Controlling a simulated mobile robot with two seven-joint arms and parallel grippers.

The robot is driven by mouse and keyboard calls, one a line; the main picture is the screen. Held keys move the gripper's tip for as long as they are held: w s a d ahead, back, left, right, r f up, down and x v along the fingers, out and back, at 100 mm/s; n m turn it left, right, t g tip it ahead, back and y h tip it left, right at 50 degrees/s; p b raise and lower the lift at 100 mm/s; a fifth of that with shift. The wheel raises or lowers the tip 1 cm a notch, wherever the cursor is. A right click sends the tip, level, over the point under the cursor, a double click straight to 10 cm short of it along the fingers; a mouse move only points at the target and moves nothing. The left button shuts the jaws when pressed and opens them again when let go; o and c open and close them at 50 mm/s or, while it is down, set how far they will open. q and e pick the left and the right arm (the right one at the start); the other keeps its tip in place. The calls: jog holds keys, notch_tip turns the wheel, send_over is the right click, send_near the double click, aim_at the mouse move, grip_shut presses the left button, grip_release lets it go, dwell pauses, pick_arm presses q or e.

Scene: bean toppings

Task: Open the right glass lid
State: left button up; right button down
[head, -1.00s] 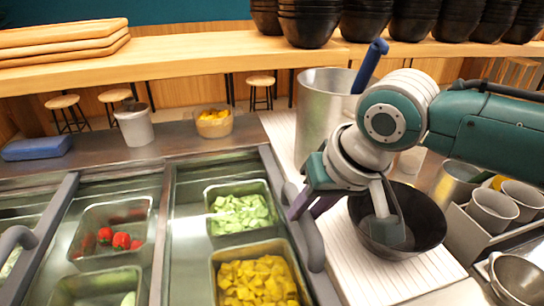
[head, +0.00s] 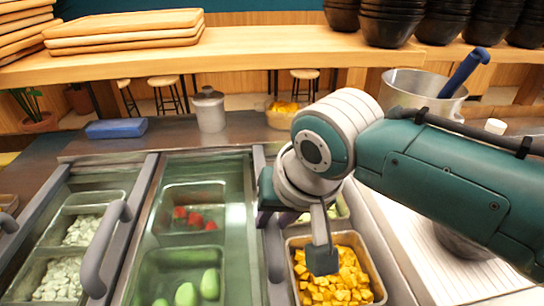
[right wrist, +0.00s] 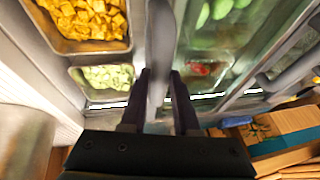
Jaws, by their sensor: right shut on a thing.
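The right glass lid (head: 238,185) lies over the strawberry bin and the bin of green pieces. Its grey handle (head: 275,258) stands along its right side. My right gripper (head: 272,218) is at this handle; in the right wrist view its dark fingers (right wrist: 160,75) close around the handle (right wrist: 162,35) from both sides. The bin of yellow cubes (head: 335,278) lies uncovered to the right of the handle. The bin of chopped green pieces behind it is mostly hidden by my right arm in the head view, but shows in the right wrist view (right wrist: 105,77). My left gripper is out of view.
The left lid's handle (head: 100,250) stands to the left. A lidded grey canister (head: 209,110) and a blue cloth (head: 117,128) are on the counter behind. A metal pot (head: 405,90) with a blue-handled tool stands at right. Wooden trays (head: 125,30) lie on the back shelf.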

jog(key=shift+a, duration=0.1)
jog(key=c, duration=0.7)
grip_release()
jog(key=shift+o, duration=0.2)
jog(key=shift+s+r, duration=0.1)
jog(key=shift+r, duration=0.4)
jog(key=p+v, duration=0.3)
jog(key=v, duration=0.6)
jog(key=shift+s+f, duration=0.1)
